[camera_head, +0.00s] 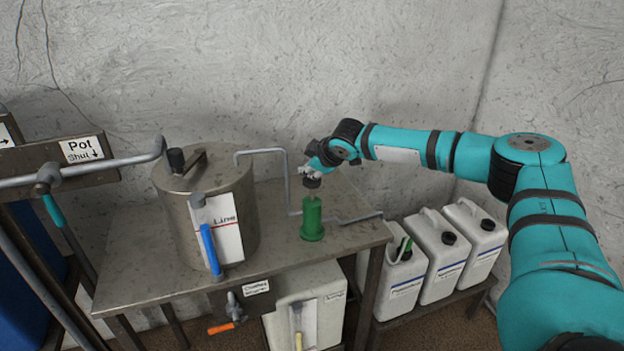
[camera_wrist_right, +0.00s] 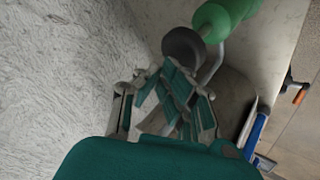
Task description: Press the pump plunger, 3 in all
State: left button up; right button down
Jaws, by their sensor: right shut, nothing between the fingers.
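The green pump (camera_head: 312,222) stands upright on the metal table. Its dark plunger knob (camera_head: 312,182) is at the top, just under my right gripper (camera_head: 310,170). In the right wrist view the round dark knob (camera_wrist_right: 183,44) lies just beyond the fingertips of my right gripper (camera_wrist_right: 172,75), with the green pump body (camera_wrist_right: 222,20) behind it. The right gripper is shut and empty. I cannot tell whether its tips touch the knob. My left gripper is in neither view.
Several white jugs (camera_head: 440,255) stand on a low shelf at the right. The wall is close behind.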

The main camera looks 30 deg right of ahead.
aim_at(310, 180)
jog(key=shift+s+f+b, duration=0.1)
jog(key=shift+f+b, duration=0.45)
jog(key=shift+f, duration=1.5)
dwell(1.4)
jog(key=shift+r, duration=0.1)
jog(key=shift+r+p, duration=2.3)
jog(key=shift+p, duration=0.5)
notch_tip(310, 180, up, 5)
jog(key=p, duration=0.5)
jog(key=shift+p, duration=0.35)
